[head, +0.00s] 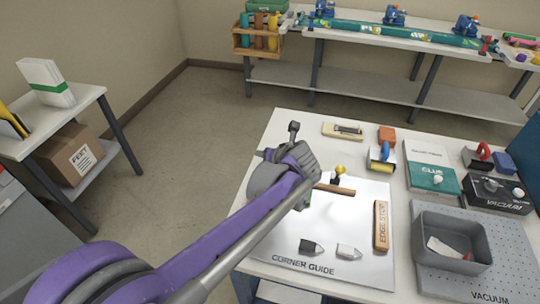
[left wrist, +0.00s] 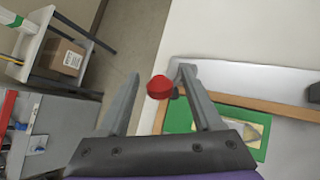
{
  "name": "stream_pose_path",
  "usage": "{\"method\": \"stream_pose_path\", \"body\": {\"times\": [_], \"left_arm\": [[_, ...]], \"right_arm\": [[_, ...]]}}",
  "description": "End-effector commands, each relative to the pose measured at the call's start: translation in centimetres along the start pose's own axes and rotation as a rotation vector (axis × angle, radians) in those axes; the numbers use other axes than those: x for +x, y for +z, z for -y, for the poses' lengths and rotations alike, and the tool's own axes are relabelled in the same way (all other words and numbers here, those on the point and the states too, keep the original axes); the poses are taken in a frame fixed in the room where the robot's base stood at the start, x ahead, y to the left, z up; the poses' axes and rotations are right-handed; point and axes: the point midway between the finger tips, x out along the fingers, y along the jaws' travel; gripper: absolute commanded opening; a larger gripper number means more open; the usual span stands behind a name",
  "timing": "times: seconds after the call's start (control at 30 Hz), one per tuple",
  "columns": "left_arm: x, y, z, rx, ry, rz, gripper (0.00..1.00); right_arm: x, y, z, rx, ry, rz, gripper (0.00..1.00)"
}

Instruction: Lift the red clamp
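In the left wrist view a small red rounded part (left wrist: 159,88), which looks like the top of the red clamp, shows between the fingers of my left gripper (left wrist: 161,72). A short grey piece sits beside it, close to the right finger; I cannot tell whether they touch. The fingers are apart, so the gripper is open. In the head view my left gripper (head: 281,146) is over the left part of the white table (head: 277,125), and it hides the clamp there. My right gripper is in neither view.
The corner guide board (head: 345,255) carries dark and pale pointed pieces, and a wooden edge stop (head: 381,226). A grey bin (head: 452,230) stands at right. A green-and-white glue box (head: 431,178) lies behind it. Open floor lies left of the table.

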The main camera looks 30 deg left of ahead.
Motion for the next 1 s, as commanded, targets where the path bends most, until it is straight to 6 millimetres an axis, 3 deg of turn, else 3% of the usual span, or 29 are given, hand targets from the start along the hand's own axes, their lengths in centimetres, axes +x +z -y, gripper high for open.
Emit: {"method": "stream_pose_path", "body": {"times": [0.27, 0.37, 0.7, 1.0], "left_arm": [[-0.4, 0.0, 0.0, 0.000, -0.001, 0.000, 0.66], [-1.6, 0.0, 0.1, 0.001, -0.002, 0.001, 0.66], [-8.3, 0.0, 0.1, 0.002, -0.003, 0.001, 0.66], [-10.8, 0.0, 0.0, 0.000, -0.001, 0.000, 0.66]], "right_arm": [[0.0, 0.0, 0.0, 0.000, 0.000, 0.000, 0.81], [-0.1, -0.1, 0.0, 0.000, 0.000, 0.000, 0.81], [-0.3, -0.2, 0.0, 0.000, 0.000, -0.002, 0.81], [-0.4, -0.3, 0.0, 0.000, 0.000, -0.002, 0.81]]}}
